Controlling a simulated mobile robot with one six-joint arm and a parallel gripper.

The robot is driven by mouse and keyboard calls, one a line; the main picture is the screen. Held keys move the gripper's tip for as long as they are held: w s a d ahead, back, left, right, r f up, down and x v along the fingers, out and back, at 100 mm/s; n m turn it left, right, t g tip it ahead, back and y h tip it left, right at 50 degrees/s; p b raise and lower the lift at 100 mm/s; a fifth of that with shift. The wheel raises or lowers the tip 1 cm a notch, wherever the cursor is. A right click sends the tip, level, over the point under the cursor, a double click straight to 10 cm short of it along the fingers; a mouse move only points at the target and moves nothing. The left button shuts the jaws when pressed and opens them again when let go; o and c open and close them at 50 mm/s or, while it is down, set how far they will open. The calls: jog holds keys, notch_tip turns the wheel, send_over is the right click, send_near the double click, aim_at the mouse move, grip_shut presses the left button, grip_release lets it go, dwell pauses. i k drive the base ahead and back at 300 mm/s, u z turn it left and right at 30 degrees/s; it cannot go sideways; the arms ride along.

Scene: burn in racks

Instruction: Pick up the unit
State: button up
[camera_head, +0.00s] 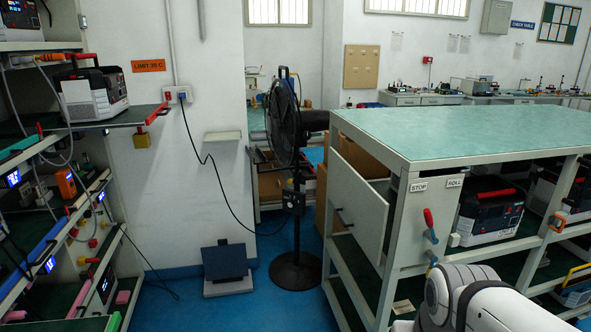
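Several units that could be the one named are in view, and I cannot tell which is meant. A black and white unit with a red handle (92,94) sits on the left rack's extended shelf. A similar black and white unit (490,212) stands on the upper shelf under the green top of the cart at right. Another dark unit (560,190) is partly visible at its right, cut by the frame edge. My white arm shows at the bottom right; my gripper is not in view.
The cart (450,136) has a bare green top, a STOP/ROLL panel and a red lever (430,224). A black pedestal fan (290,150) stands between rack and cart, its cable (215,172) hanging to the wall socket. Blue floor is open between them.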

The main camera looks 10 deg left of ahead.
aim_at(87, 95)
jog(key=u, duration=0.4)
jog(key=i, duration=1.55)
jog(key=u, duration=1.2)
jog(key=i, duration=1.2)
jog(key=u, duration=0.7)
jog(key=i, duration=0.55)
jog(key=u, duration=0.6)
